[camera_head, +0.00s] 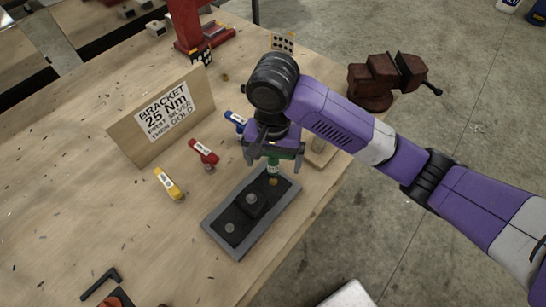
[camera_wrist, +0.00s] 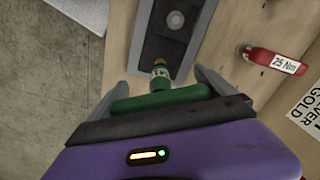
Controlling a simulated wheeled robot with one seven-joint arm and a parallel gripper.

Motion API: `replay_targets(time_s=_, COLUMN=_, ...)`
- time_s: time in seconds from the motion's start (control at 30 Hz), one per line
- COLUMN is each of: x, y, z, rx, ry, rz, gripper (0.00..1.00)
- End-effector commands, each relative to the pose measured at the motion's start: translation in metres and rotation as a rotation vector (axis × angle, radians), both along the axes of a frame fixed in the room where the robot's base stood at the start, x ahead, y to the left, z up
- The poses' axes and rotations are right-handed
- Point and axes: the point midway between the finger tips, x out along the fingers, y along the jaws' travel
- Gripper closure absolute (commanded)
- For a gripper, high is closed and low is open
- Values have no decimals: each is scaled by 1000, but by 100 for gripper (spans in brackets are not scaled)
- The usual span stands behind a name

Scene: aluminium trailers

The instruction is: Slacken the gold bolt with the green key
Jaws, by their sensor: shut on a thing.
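My gripper (camera_head: 273,154) is shut on the green key (camera_head: 273,167), which points down above the gold bolt (camera_head: 273,182) at the far right end of the dark bracket plate (camera_head: 215,224). In the wrist view the green key (camera_wrist: 160,97) lies between my fingers, and its tip is close to the gold bolt (camera_wrist: 159,62). I cannot tell whether the tip touches the bolt.
Yellow (camera_head: 168,184), red (camera_head: 204,152) and blue (camera_head: 236,121) keys stand left of the plate. A wooden sign (camera_head: 160,117) reads "BRACKET 25 Nm, first silver then gold". A rusty vise (camera_head: 380,80) stands at the table's right edge.

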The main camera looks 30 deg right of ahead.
Motion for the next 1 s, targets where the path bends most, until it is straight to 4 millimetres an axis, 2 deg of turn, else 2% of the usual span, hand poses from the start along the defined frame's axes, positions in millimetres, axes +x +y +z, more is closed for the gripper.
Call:
replay_targets(time_s=0.8, x=0, y=0, z=-45, rx=1, ry=0, rz=-1, gripper=78)
replay_targets(time_s=1.0, x=0, y=0, z=-44, rx=1, ry=-1, rz=33, gripper=78)
